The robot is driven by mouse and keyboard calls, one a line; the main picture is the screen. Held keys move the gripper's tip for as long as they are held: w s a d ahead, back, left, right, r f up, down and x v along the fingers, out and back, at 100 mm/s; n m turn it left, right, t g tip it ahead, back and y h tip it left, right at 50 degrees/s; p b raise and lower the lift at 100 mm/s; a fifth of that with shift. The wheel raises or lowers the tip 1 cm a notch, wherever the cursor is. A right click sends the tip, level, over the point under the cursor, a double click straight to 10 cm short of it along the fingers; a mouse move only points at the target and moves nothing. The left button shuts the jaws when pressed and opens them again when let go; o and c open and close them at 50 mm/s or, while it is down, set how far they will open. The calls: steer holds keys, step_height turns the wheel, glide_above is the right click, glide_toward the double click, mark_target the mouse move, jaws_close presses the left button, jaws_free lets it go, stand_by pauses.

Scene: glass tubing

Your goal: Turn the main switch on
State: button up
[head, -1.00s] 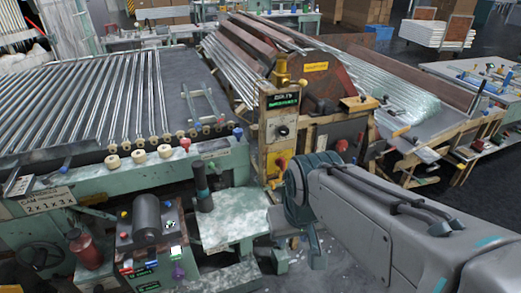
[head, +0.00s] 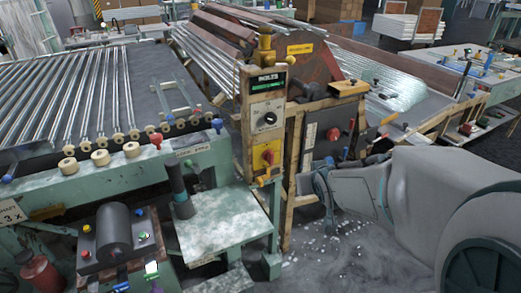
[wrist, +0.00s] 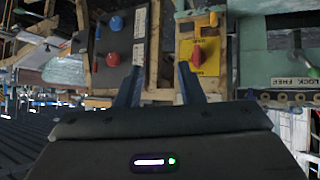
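A red rotary switch on a yellow plate (head: 267,157) sits low on the wooden control post, which looks like the main switch. In the wrist view the red switch (wrist: 198,56) is just beyond and right of the right fingertip. My gripper (wrist: 160,70) is open and empty, its fingers pointing between the yellow plate and a grey panel (wrist: 122,38). In the head view my gripper (head: 322,188) is right of the post, below the grey panel, apart from the switch. The switch's labels are too small to read.
The grey panel carries a red knob (head: 333,134), also seen in the wrist view with a blue knob (wrist: 116,23). A black dial (head: 269,118) is above the switch. A green table (head: 222,222) stands left of the post; floor lies between it and my arm.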

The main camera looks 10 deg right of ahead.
mark_target(273, 161)
steer(key=w+a+f+n+t+y+b, duration=0.25)
steer(key=w+f+t+y+b, duration=0.45)
steer(key=f+b, duration=0.35)
steer(key=shift+n, duration=0.45)
steer(key=x, duration=0.9)
steer(key=b+x, duration=0.1)
steer(key=x, duration=0.3)
steer(key=shift+w+d+r, duration=0.25)
steer(key=shift+w+r, duration=0.15)
jaws_close()
